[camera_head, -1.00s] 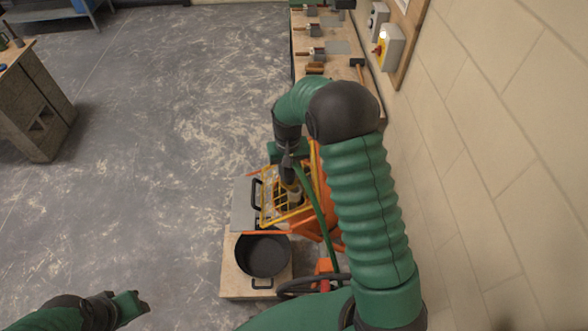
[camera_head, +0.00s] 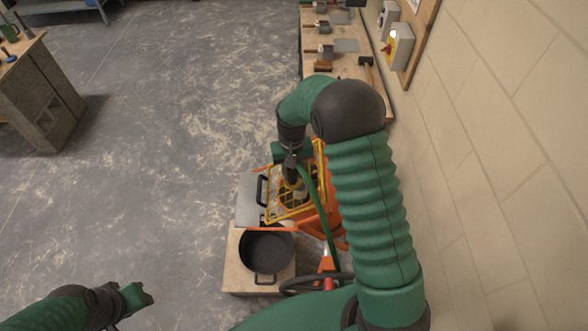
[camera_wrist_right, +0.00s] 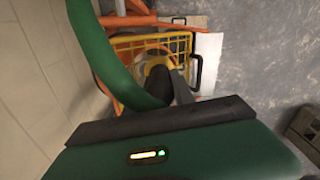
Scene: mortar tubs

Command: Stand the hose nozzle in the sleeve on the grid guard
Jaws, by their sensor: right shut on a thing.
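The yellow grid guard (camera_head: 277,213) is on the orange mixer in the head view; it also shows in the wrist view (camera_wrist_right: 124,44). My right gripper (camera_head: 292,178) is over the guard, pointing down, shut on the dark hose nozzle (camera_wrist_right: 157,86). The green hose (camera_head: 322,208) runs from it and crosses the wrist view's left side. A pale round part, likely the sleeve (camera_head: 300,194), shows just below the gripper. The nozzle's tip is hidden, so I cannot tell whether it is inside. My left gripper (camera_head: 138,296) is low at left, apart from everything; its jaws are unclear.
A black tub (camera_head: 265,252) stands on a board in front of the guard, beside a grey plate (camera_head: 248,200). The wall (camera_head: 480,170) is close on the right. A bench (camera_head: 345,65) with tools lies beyond.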

